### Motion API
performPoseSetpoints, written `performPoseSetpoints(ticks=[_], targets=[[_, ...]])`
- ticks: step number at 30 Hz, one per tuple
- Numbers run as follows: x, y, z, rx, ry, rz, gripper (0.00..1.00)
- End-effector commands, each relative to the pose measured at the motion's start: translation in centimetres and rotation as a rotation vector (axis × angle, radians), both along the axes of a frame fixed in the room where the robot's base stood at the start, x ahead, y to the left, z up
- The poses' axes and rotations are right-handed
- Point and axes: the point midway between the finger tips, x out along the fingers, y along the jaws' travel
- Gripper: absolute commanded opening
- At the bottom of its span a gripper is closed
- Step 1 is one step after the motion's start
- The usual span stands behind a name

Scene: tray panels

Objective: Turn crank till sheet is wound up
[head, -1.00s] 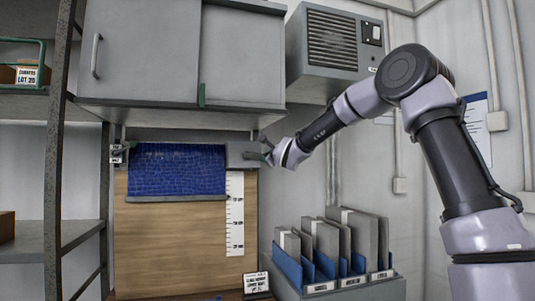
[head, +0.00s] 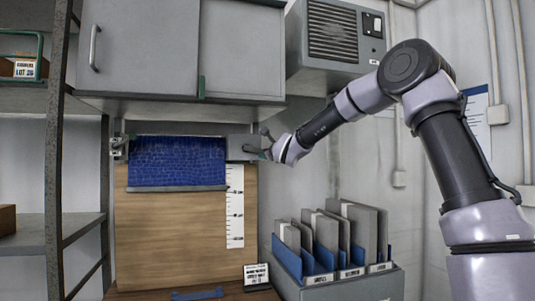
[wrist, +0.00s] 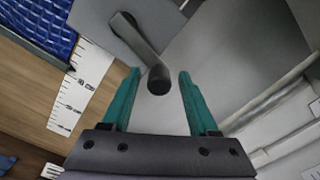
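The blue sheet (head: 178,162) hangs from the roller at the top of a wooden panel (head: 180,240). Its grey bottom bar (head: 178,188) lies level, near the top of the white scale (head: 235,205). A grey crank housing (head: 243,147) sits at the roller's right end. In the wrist view the crank arm (wrist: 135,38) ends in a dark round knob (wrist: 158,80). My gripper (wrist: 159,74) is open, with the knob between its teal fingertips and a visible gap on each side. In the head view my gripper (head: 268,144) is small and partly merges with the crank.
A grey cabinet (head: 240,60) hangs just above the roller. A bin of upright folders (head: 335,285) stands at the lower right. A metal shelf rack (head: 52,150) is on the left. A small sign (head: 256,274) stands below the scale.

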Motion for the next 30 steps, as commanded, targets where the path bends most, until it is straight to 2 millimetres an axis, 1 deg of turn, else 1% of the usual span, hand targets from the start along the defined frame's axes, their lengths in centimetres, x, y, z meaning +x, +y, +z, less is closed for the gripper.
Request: performPoseSetpoints(ticks=[8, 12, 16, 21, 24, 27, 30], targets=[[0.0, 0.0, 0.0, -0.001, 0.0, 0.001, 0.64], [-0.7, -0.2, 0.0, -0.001, 0.0, 0.0, 0.64], [-2.7, -0.8, 0.0, -0.005, -0.001, -0.001, 0.64], [-6.1, -1.8, 0.0, -0.005, -0.002, -0.001, 0.64], [-7.8, -2.3, 0.0, -0.005, -0.003, -0.002, 0.64], [-9.1, -2.6, 0.0, -0.003, -0.002, 0.0, 0.64], [-9.9, -2.8, -0.1, -0.003, -0.001, -0.001, 0.64]])
